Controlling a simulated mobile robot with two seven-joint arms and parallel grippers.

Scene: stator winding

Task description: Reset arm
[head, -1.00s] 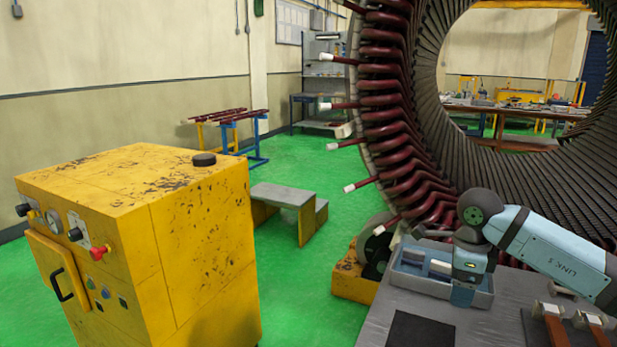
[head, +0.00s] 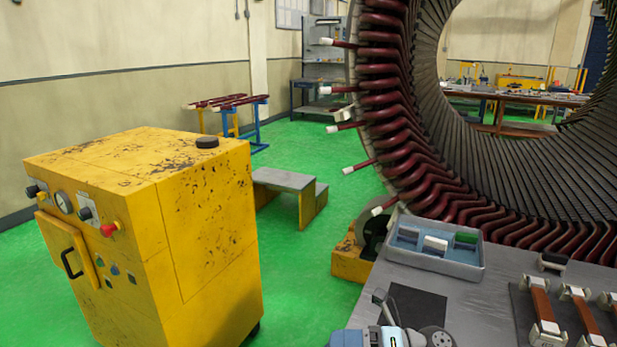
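One of my arms shows at the bottom edge, low over the front of the grey table (head: 465,300). It looks like my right arm, with blue and grey links and a dark slim part, likely its gripper (head: 381,304), pointing up beside a dark square mat (head: 418,303). The fingers are too small and cut off to tell open from shut, and I see nothing held. My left gripper is not in view. A blue-grey tray (head: 440,262) on the table holds a dark block (head: 408,234), a white block (head: 435,244) and a green block (head: 466,238).
The big stator ring (head: 400,130) with dark red coils stands behind the table. Red-brown bars in metal holders (head: 541,304) lie at the table's right. A worn yellow cabinet (head: 205,230) stands at left, a grey-topped step (head: 285,181) behind it. Green floor lies between.

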